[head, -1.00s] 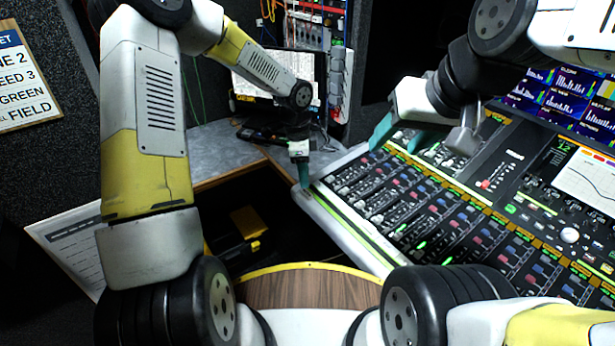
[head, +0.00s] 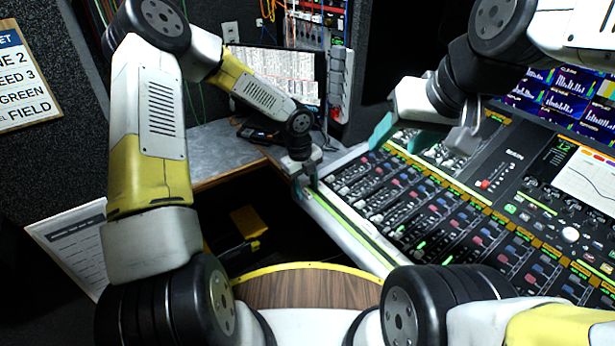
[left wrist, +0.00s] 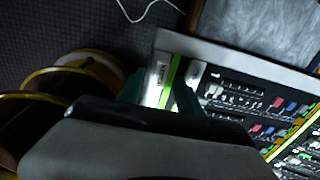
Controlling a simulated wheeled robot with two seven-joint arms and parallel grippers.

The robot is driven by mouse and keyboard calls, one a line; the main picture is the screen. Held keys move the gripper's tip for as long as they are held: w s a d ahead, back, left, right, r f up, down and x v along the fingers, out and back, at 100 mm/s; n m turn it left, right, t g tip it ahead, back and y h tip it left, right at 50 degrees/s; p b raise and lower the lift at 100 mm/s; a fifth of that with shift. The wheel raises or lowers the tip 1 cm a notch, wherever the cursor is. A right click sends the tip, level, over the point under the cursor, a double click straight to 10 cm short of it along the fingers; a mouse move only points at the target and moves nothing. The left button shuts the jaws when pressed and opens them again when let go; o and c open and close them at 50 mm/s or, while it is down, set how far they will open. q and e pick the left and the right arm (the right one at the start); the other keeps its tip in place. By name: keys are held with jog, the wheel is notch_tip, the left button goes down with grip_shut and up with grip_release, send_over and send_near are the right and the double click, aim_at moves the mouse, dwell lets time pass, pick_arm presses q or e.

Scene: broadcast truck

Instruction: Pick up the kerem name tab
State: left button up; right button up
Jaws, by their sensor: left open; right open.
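A small white tab with dark lettering (left wrist: 154,84) lies at the near left end of the mixing console in the left wrist view, beside a bright green strip (left wrist: 172,82). Its lettering is too small to read surely, so I cannot confirm that it is the kerem tab. My left gripper (left wrist: 160,95) is open, its teal fingers on either side of the tab and strip; I cannot tell whether they touch. In the head view my left gripper (head: 306,184) is at the console's front corner and hides the tab. My right gripper (head: 420,140) is open and empty over the console.
The console (head: 440,210) fills the right side, full of faders and knobs. A grey desk (head: 215,150) with a monitor (head: 285,70) stands behind my left gripper. A dark gap with a black and yellow case (head: 245,228) lies below the console's edge.

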pick_arm(q)
jog(key=shift+d+f, duration=0.1)
jog(key=shift+f, duration=0.5)
jog(key=shift+w, duration=0.1)
grip_shut()
